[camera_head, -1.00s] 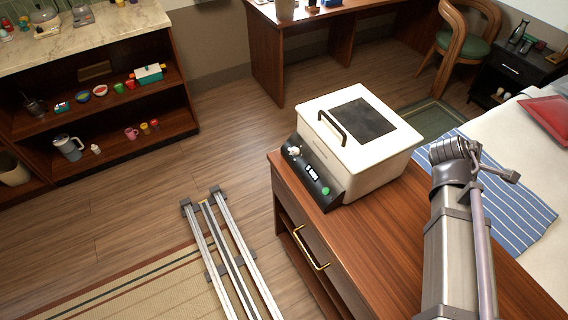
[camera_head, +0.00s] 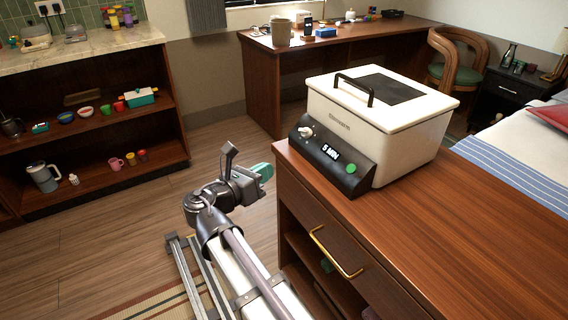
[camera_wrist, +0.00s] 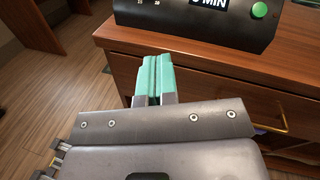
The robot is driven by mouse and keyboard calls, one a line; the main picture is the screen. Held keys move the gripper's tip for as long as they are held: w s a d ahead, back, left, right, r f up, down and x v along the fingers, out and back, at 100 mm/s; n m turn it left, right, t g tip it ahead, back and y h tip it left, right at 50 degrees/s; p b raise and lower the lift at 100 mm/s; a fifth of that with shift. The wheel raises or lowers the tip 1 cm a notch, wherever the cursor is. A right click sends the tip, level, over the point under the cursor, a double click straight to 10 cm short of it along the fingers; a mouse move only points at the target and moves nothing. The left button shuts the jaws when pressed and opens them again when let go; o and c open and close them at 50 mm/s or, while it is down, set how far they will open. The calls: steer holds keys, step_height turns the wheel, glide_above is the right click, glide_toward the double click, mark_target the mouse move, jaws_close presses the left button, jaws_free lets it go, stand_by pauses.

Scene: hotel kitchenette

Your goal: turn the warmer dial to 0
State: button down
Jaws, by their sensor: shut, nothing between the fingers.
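The warmer (camera_head: 376,120) is a cream box with a dark lid panel and a black handle, standing on the wooden cabinet. Its sloped black front panel (camera_head: 331,155) carries a pale dial (camera_head: 306,131) at the left, a display reading "5 MIN" and a green button (camera_head: 351,168). The dial's exact setting is too small to read. My gripper (camera_head: 264,172) is in front of the cabinet, to the left of and below the panel, touching nothing. In the wrist view its teal fingers (camera_wrist: 155,76) are together and empty, below the panel (camera_wrist: 195,22); the dial is out of that view.
The wooden cabinet (camera_head: 460,215) has a brass drawer handle (camera_head: 335,254) on its front, close to my arm. Its top is clear right of the warmer. A shelf unit (camera_head: 90,134) with small items stands left, and a desk (camera_head: 262,80) stands behind. Open floor lies between.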

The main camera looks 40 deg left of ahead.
glide_toward(308, 134)
steer(key=w+f, duration=0.1)
steer(key=w, duration=0.1)
steer(key=w+d+f, duration=0.1)
steer(key=w+f, duration=0.1)
steer(key=shift+w, duration=0.1)
steer(key=w+r+p, duration=0.1)
steer(key=r+p, duration=0.1)
steer(key=shift+w+a+r, duration=0.15)
steer(key=shift+w+r, duration=0.15)
steer(key=shift+w, duration=0.1)
steer(key=shift+w+p, duration=0.3)
steer(key=shift+w, duration=0.05)
steer(key=shift+s+r, duration=0.1)
